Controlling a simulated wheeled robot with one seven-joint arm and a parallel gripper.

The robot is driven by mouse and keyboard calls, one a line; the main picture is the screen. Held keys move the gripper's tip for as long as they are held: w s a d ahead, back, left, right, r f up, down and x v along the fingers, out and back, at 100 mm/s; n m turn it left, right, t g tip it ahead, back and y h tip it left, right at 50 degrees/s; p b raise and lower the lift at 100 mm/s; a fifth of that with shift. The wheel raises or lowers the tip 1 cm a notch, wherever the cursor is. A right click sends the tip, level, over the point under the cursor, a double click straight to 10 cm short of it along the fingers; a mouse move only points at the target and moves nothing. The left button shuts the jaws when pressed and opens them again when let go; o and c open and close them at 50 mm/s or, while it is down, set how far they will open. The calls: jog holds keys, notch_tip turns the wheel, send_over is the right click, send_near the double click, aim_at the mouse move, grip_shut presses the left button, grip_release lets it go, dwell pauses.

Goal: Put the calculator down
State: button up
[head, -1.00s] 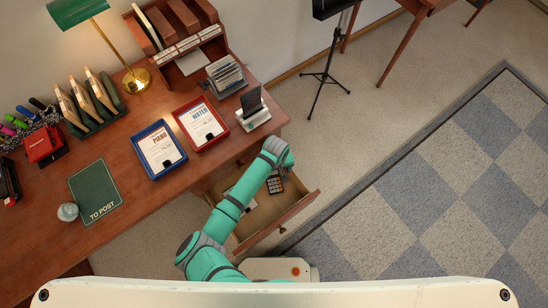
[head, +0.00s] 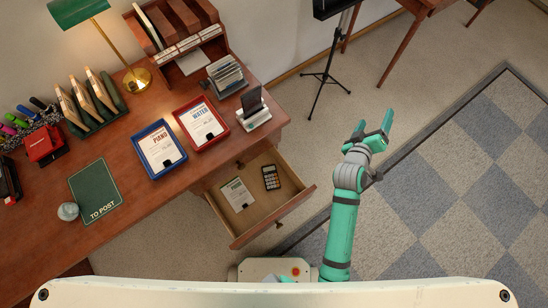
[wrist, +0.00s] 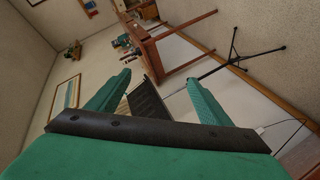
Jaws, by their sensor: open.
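The calculator (head: 270,178) is small and dark with pale keys. It lies in the open desk drawer (head: 262,218), on the drawer floor, to the right of a pale printed paper (head: 237,194). My gripper (head: 374,122) is open and empty, out over the carpet to the right of the drawer, well apart from the calculator. In the wrist view its two green fingers (wrist: 150,95) are spread with nothing between them, and the calculator is out of that view.
The desk (head: 130,200) holds a blue tray (head: 140,165), a red tray (head: 222,136), a green TO POST mat (head: 96,191) and a lamp (head: 137,79). A black stand (head: 323,78) is on the floor behind my gripper.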

jog(key=s+a+f+t+y, duration=0.25)
jog(key=s+a+y, duration=0.45)
jog(key=s+a, duration=1.35)
jog(key=s+a+r+m, duration=0.5)
jog(key=s+a+r, duration=0.1)
jog(key=s+a, duration=0.5)
jog(key=shift+a+r+y, duration=0.3)
jog(key=shift+a+r, duration=0.1)
jog(key=shift+a, duration=0.05)
